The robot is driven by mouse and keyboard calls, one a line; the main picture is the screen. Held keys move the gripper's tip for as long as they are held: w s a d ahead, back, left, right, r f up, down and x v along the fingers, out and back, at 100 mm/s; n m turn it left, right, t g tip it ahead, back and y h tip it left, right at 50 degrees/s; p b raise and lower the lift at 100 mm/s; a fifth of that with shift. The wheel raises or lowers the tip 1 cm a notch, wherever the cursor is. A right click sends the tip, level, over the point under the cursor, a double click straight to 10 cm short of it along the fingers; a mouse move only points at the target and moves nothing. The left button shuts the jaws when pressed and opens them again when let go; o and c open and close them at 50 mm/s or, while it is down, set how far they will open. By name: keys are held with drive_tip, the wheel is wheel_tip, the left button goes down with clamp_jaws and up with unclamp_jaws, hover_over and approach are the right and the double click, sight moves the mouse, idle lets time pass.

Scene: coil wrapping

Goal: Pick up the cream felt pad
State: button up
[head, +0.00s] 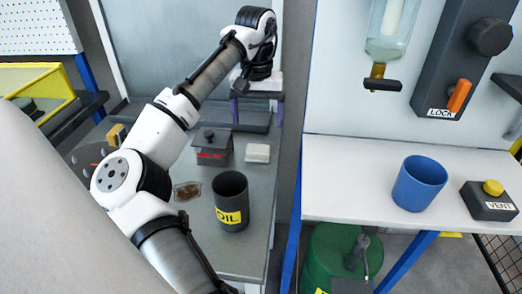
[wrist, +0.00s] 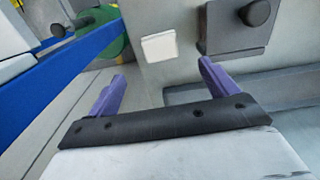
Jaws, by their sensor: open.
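The cream felt pad (head: 257,153) is a small pale block lying flat on the grey bench, right of a dark box with a knob. In the wrist view the pad (wrist: 158,46) shows beyond the fingertips, between their two lines. My gripper (head: 252,108) is above the bench, behind the pad in the head view. In the wrist view my gripper (wrist: 162,68) has its purple fingers wide apart with nothing between them. The pad is clear of both fingers and fully visible.
The dark box (head: 212,149) with a red label stands close to the pad. A dark OIL cup (head: 231,203) and a small brown-filled dish (head: 187,191) are nearer. A white shelf (head: 330,180) with a blue cup (head: 419,184) is at right. A green drum (head: 335,257) stands below it.

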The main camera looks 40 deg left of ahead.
sight(258, 148)
wheel_tip(258, 148, down, 10)
drive_tip(key=shift+w+f+p, duration=0.1)
drive_tip(key=shift+p, duration=0.6)
drive_tip(key=shift+c, duration=0.3)
drive_tip(key=c, duration=1)
